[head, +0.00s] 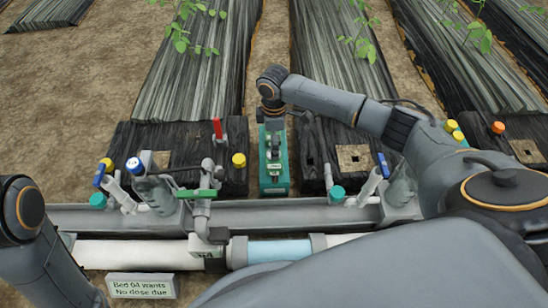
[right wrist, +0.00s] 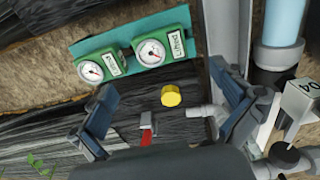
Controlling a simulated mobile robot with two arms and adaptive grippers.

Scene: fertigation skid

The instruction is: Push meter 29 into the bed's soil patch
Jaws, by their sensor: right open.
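My right gripper (head: 272,122) hangs over the teal tray (head: 264,188) at the middle of the head view. In the right wrist view the right gripper (right wrist: 165,82) is open, with nothing between its fingers. A square soil patch (head: 349,167) shows in the black bed cover right of the tray. My left gripper is out of view.
A grey rail (head: 270,214) runs along the front, with valves and bottles. A red-handled valve (head: 217,128) and a yellow cap (head: 239,160) stand left of the tray. A sign (head: 141,286) reads "Bed 04 wants No dose due". Another soil patch (head: 526,151) lies far right.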

